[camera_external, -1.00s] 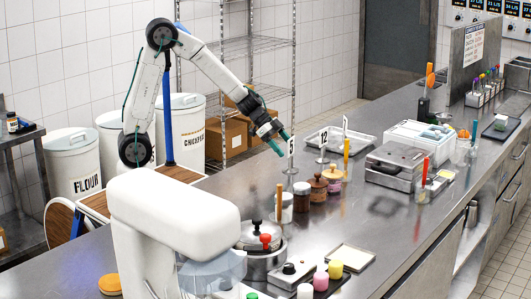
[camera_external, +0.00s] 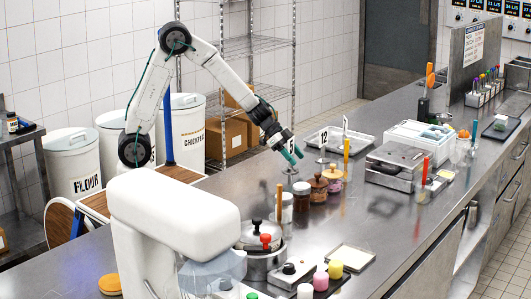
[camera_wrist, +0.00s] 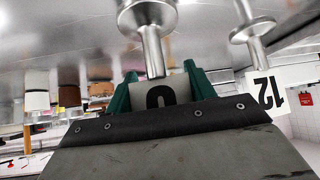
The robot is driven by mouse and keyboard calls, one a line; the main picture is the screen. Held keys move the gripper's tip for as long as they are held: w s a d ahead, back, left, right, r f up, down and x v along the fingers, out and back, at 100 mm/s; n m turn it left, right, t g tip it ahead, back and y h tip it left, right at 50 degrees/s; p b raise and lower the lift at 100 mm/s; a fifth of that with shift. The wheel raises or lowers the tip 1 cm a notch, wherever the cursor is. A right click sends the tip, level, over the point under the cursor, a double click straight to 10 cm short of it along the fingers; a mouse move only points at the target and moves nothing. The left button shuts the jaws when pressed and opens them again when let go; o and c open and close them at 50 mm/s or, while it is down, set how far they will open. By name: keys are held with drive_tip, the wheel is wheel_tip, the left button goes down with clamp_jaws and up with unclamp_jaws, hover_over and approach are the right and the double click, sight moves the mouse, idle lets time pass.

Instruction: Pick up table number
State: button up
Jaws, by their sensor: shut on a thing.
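A table number (camera_wrist: 153,50), a white card on a metal post with a round base, is between my green fingertips. My gripper (camera_external: 292,156) is shut on its card, with a finger on each side in the wrist view (camera_wrist: 163,82). The card's dark digit is partly hidden. The base (camera_external: 290,170) shows below the fingers in the external view, at the counter; I cannot tell whether it touches. A second table number, 12 (camera_external: 323,139), stands behind and to the right, and also shows in the wrist view (camera_wrist: 265,90). A third number stand (camera_external: 345,124) is farther back.
Several jars (camera_external: 318,188) with lids stand just in front of the number stands. A metal tray (camera_external: 340,139) lies behind them, and a grey appliance (camera_external: 393,165) sits to the right. The steel counter (camera_external: 380,210) is clear in its middle.

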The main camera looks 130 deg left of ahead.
sight(290, 142)
drive_tip(key=shift+r, duration=0.1)
drive_tip(key=shift+r, duration=0.55)
wheel_tip(290, 142, up, 2)
drive_tip(key=shift+r, duration=0.1)
drive_tip(key=s+d+r, duration=0.1)
drive_tip(key=s+d, duration=0.3)
drive_tip(key=s, duration=0.3)
drive_tip(key=s+d+r, duration=0.1)
drive_tip(key=s+d, duration=0.3)
drive_tip(key=s, duration=0.3)
drive_tip(key=a+n+g+y, duration=0.2)
drive_tip(key=a+n+y, duration=0.3)
drive_tip(key=a, duration=3)
drive_tip(key=shift+n+h, duration=0.3)
drive_tip(key=shift+n, duration=0.4)
drive_tip(key=shift+w+a+f, duration=0.8)
drive_tip(key=shift+w+a, duration=0.85)
drive_tip(key=shift+a, duration=0.55)
drive_tip(key=shift+w+a+f, duration=0.8)
drive_tip(key=shift+w+a, duration=0.9)
drive_tip(key=shift+a, duration=0.45)
drive_tip(key=shift+w+a+f, duration=0.8)
drive_tip(key=shift+w+a, duration=0.85)
drive_tip(key=shift+a, duration=0.55)
drive_tip(key=shift+f, duration=0.1)
